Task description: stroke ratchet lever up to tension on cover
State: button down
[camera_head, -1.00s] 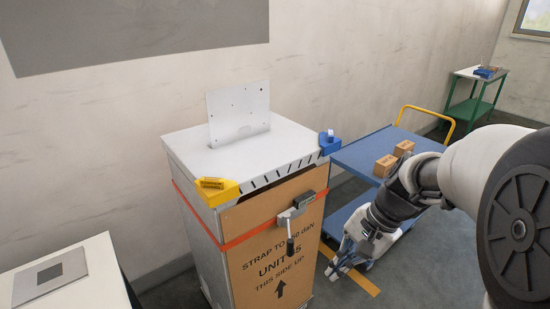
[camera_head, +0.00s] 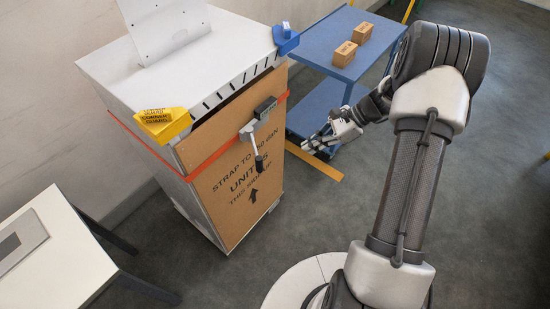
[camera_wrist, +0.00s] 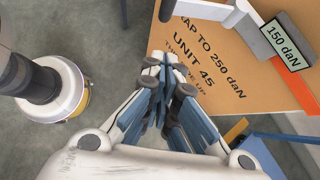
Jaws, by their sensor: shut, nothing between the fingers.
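A ratchet (camera_head: 265,108) with a small display sits on the red strap (camera_head: 212,158) around a tall carton (camera_head: 235,185). Its lever (camera_head: 254,142) hangs down to a black grip (camera_head: 260,163). The white cover (camera_head: 200,62) lies on top of the carton. In the wrist view, the display (camera_wrist: 286,42) reads 150 daN and the lever's black grip (camera_wrist: 166,10) shows at the top edge. My gripper (camera_head: 306,146) is shut and empty, to the right of the carton and apart from the lever. In the wrist view its fingers (camera_wrist: 168,75) point toward the carton face.
A blue cart (camera_head: 330,40) with two small boxes stands behind right. A white table (camera_head: 50,265) is at lower left. Floor in front is clear.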

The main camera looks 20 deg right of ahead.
jog(key=a+r+b+x, duration=0.2)
jog(key=b+x, duration=0.1)
jog(key=x, duration=1)
jog(key=shift+w, duration=0.2)
jog(key=shift+a+r, duration=0.1)
